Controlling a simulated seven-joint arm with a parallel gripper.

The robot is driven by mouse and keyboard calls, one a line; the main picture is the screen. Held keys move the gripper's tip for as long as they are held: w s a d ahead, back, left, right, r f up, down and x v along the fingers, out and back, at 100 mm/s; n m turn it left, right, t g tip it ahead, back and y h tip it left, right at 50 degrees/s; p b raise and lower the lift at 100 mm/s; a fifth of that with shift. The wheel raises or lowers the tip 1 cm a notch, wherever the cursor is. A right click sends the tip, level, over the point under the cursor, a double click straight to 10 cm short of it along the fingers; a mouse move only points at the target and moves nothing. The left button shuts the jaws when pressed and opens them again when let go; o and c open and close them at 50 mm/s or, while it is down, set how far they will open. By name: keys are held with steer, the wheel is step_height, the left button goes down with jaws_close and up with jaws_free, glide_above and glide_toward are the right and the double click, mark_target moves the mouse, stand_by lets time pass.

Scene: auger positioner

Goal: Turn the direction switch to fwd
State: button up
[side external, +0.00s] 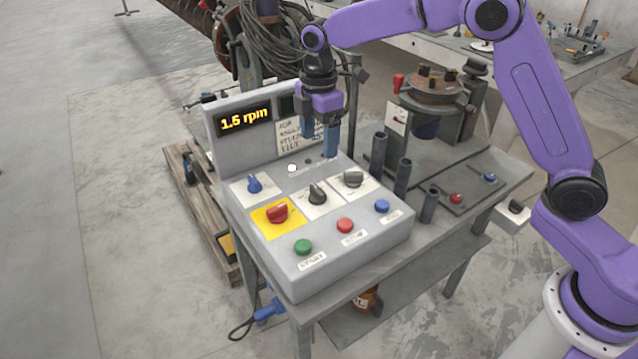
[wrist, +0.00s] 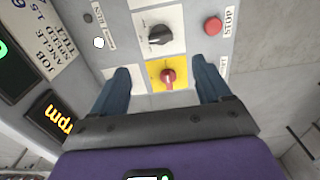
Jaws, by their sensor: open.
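The control box (side external: 300,262) carries several rotary knobs: a blue one (side external: 254,184), a red one on a yellow plate (side external: 277,213), a black one (side external: 316,194) and a grey one (side external: 352,178). I cannot read which is the direction switch. My gripper (side external: 321,146) is open and empty above the back of the panel, apart from the knobs. In the wrist view, my gripper's fingers (wrist: 163,82) frame the red knob (wrist: 168,76), and the black knob (wrist: 159,36) lies beyond. The blue and grey knobs are not visible there.
Green (side external: 303,247), red (side external: 345,225) and blue (side external: 382,206) buttons line the box's front. Behind the knobs stands an upright display (side external: 244,120) reading 1.5 rpm. A white lamp (side external: 292,168) is below it. Dark upright tubes (side external: 379,152) stand right of the box.

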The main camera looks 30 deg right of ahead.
mark_target(319, 188)
step_height(319, 188, down, 13)
stand_by(0.4)
steer(key=c, duration=1)
